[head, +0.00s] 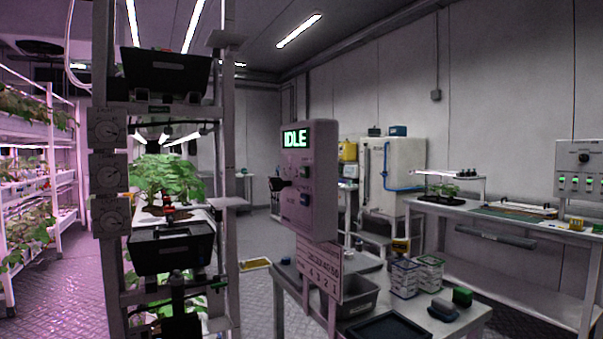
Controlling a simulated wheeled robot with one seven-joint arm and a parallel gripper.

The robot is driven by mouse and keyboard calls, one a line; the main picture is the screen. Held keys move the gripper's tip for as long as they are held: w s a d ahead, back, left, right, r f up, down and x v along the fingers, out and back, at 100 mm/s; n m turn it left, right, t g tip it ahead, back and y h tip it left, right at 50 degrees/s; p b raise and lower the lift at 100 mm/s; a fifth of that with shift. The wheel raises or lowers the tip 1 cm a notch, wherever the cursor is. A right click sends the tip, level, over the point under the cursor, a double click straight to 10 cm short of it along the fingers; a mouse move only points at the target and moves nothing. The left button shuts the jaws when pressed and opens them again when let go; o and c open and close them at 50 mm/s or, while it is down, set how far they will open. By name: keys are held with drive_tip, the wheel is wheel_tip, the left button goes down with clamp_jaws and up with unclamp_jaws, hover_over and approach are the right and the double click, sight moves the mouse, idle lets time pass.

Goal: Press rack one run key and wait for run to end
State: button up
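A grey control box (322,200) stands on a post right of the near rack. Its lit green display (296,138) reads IDLE. Small keys (304,172) sit below the display; their labels are too small to read, so I cannot tell which is the run key. A dark knob or handle (279,184) sticks out at the box's left side. The near rack (228,120) holds black trays and green plants; I cannot read a rack number on it. My gripper is not in view.
A bench (465,322) below the box holds a grey bin, cartons and a dark tray. A numbered plate (322,272) hangs under the box. Dials (107,128) line the near rack's left post. Plant shelves (52,150) stand far left. Floor (255,232) shows behind the box.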

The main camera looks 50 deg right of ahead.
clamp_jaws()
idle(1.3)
